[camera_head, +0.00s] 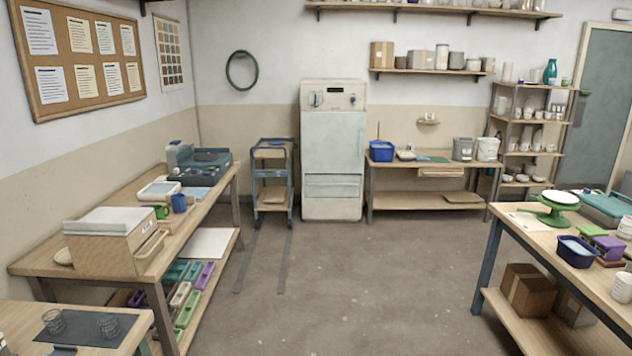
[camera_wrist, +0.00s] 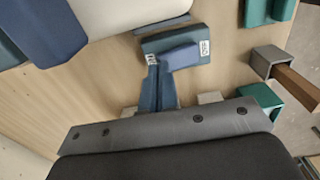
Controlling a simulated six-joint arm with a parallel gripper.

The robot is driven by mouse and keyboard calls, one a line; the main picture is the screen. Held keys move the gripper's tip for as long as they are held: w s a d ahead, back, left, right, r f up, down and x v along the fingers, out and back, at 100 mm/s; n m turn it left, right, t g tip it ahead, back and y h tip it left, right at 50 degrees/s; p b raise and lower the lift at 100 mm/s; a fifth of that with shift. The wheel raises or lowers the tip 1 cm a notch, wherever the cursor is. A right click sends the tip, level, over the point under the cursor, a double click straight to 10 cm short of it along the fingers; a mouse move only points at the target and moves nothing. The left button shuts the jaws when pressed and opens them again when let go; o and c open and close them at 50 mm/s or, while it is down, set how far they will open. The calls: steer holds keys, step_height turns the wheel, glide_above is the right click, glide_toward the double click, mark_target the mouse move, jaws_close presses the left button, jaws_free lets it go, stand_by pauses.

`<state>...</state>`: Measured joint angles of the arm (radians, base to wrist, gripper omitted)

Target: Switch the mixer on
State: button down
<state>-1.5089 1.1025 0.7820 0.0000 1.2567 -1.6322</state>
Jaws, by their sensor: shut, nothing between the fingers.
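In the wrist view the dark grey body of my gripper (camera_wrist: 172,119) spans the bottom edge. It is shut and empty, though its fingertips are hard to make out. Just beyond its edge is a slate-blue part with a wider labelled head (camera_wrist: 180,45), over pale wood. Whether this part belongs to the mixer I cannot tell. The head view does not show my gripper.
A white and blue body (camera_wrist: 115,15) lies along the wrist view's top. A green block (camera_wrist: 262,100) and a grey socket with a brown bar (camera_wrist: 285,72) are at right. The left bench also carries a wooden box (camera_head: 110,250) and a blue mug (camera_head: 179,203). The middle floor is clear.

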steer(key=shift+f, duration=0.4)
steer(key=shift+r, duration=3.5)
steer(key=shift+f, duration=0.1)
step_height(320, 180, down, 7)
steer(key=shift+r, duration=0.3)
step_height(320, 180, up, 10)
